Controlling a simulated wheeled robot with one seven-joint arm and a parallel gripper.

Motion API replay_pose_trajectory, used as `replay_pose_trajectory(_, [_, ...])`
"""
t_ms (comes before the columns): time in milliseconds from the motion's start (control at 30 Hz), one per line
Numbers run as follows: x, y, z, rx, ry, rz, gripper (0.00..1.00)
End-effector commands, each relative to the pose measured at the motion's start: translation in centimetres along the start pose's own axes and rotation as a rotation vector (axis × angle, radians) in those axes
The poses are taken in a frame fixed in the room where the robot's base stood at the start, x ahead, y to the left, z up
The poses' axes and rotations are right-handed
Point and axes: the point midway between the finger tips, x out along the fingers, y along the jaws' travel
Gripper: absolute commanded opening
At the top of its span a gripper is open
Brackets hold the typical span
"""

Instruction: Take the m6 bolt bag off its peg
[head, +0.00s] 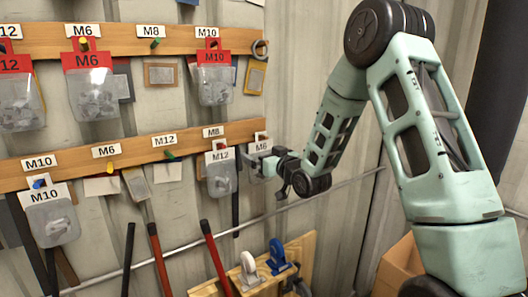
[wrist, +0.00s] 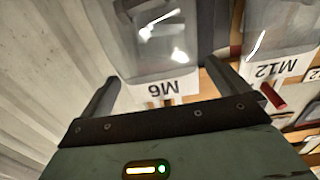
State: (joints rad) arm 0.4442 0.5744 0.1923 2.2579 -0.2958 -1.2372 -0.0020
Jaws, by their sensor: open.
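A clear M6 bag with a white header card (head: 262,146) hangs at the right end of the lower rail. My gripper (head: 262,163) is right at it and hides part of its body in the head view. In the wrist view the M6 bag (wrist: 150,45) appears upside down, its label between my two fingers. My gripper (wrist: 162,85) is open, one finger on each side of the header, with gaps visible. Another M6 bag with a red header (head: 92,85) hangs on the upper rail at left. The peg of the white-header bag is not clearly visible.
An M12 bag (head: 221,172) hangs close beside on the left; it also shows in the wrist view (wrist: 280,30). A red-header M10 bag (head: 215,80) hangs above. A corrugated wall (head: 310,60) is behind.

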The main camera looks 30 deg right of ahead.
Motion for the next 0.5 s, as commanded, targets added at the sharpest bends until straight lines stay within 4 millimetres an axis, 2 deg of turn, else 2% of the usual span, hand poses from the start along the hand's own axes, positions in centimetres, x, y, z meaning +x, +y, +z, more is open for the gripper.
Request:
replay_pose_trajectory(200, [0.04, -0.02, 0.03, 0.0, 0.0, 0.0, 1.0])
replay_pose_trajectory(233, [0.03, -0.02, 0.03, 0.0, 0.0, -0.001, 0.97])
replay_pose_trajectory(300, [0.03, -0.02, 0.02, 0.0, 0.0, 0.0, 0.78])
replay_pose_trajectory(400, [0.02, -0.02, 0.02, 0.0, 0.0, -0.001, 0.55])
replay_pose_trajectory(500, [0.03, -0.02, -0.04, 0.0, 0.001, -0.001, 0.55])
